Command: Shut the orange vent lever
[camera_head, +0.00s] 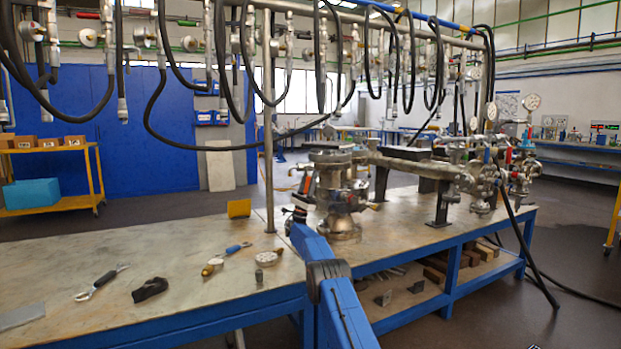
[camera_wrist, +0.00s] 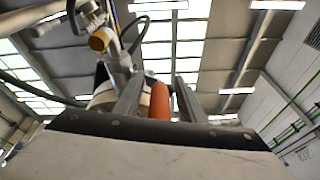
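The orange vent lever (camera_wrist: 160,102) stands upright in the wrist view, between the two fingers of my gripper (camera_wrist: 160,77). A gap shows on each side of it, so my gripper looks open around or just behind it; I cannot tell whether either finger touches it. In the head view my gripper (camera_head: 300,200) is at the left side of the steel flanged vessel (camera_head: 340,200) on the workbench. A small orange-red part shows there beside the vessel, partly hidden by my gripper. The lever's base and pivot are hidden.
The workbench (camera_head: 150,265) carries a wrench (camera_head: 100,282), a black object (camera_head: 150,289), a gauge and a yellow block (camera_head: 239,208) left of the vessel. Hoses and gauges hang from an overhead pipe rack. More piping and valves stand to the right.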

